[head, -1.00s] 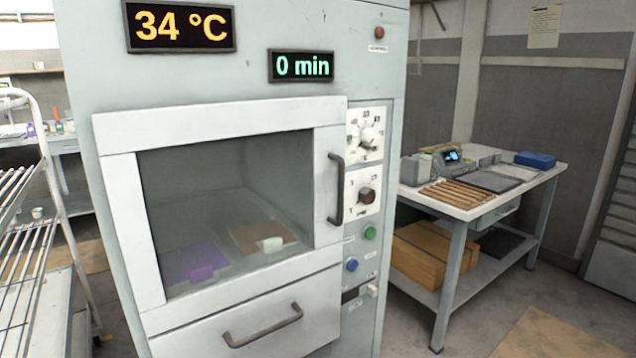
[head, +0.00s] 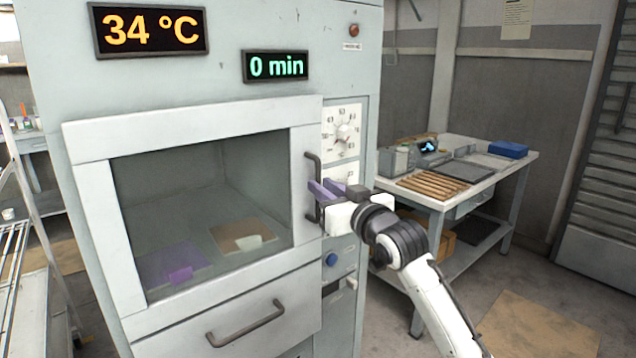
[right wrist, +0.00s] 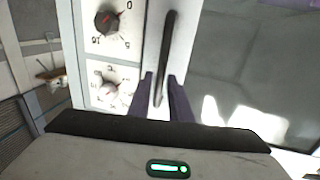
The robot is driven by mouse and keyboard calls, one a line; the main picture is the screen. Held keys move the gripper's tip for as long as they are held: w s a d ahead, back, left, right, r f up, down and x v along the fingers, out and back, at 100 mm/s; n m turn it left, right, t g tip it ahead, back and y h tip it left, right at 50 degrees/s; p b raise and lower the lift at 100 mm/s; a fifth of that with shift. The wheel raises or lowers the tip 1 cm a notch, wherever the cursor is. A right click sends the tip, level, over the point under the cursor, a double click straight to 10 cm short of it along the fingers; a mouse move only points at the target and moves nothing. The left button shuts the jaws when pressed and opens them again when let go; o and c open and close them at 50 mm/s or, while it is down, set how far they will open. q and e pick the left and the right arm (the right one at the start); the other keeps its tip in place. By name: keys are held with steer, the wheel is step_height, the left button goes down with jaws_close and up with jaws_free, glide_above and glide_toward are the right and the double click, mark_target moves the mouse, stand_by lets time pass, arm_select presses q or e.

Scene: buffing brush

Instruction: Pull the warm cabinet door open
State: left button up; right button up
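The warm cabinet door (head: 107,220) is a pale framed door with a large window, and it looks closed. Its dark vertical handle (head: 311,163) is on the door's right side; it also shows in the right wrist view (right wrist: 168,45). My right gripper (head: 318,190) is at the handle, its purple fingers covering part of it. In the right wrist view the gripper (right wrist: 160,80) is open, one finger on each side of the handle bar, with gaps visible. Whether either finger touches it I cannot tell. My left gripper is not in view.
A drawer with a handle (head: 246,324) is below the door. Dials (head: 343,133) and a blue button (head: 333,259) are right of it. A workbench (head: 520,165) stands at the right, a wire rack (head: 12,265) at the left. Purple and brown pieces lie inside the cabinet.

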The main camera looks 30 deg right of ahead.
steer(key=shift+w+d, duration=0.1)
steer(key=shift+w, duration=1.3)
jaws_close()
steer(key=shift+s, duration=0.1)
